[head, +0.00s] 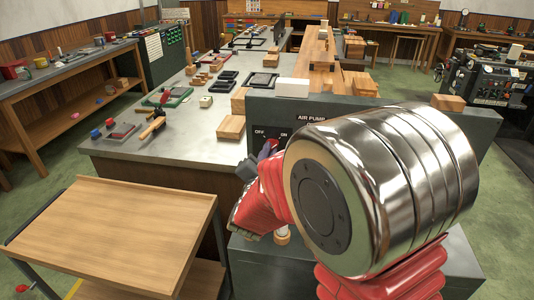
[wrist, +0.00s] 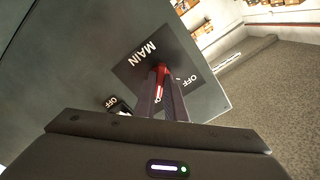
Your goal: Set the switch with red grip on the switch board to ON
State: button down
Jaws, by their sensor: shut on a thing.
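The grey switch board (head: 350,112) stands on the far side of my arm. It also fills the upper left of the wrist view (wrist: 70,60). In the wrist view, a switch with a red grip (wrist: 162,72) sits on a dark plate marked MAIN (wrist: 143,54). OFF is printed right of the grip; the marking near the fingers is partly covered. My gripper (wrist: 166,90) is shut on the red grip, one finger on each side. The lever's exact setting is unclear. In the head view, my gripper (head: 252,162) is at the board's left part, mostly hidden by my wrist.
Another switch (wrist: 118,105) with an OFF mark is close left of my fingers in the wrist view. An AIR PUMP label shows on the board in the head view. A wooden cart (head: 115,235) stands at left front. Wooden blocks (head: 231,127) lie on the grey bench behind.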

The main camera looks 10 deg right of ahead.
jog(key=shift+a+f, duration=0.1)
jog(key=shift+f, duration=0.15)
jog(key=c, duration=2.1)
grip_release()
jog(key=shift+o, duration=1.4)
jog(key=shift+r, duration=0.15)
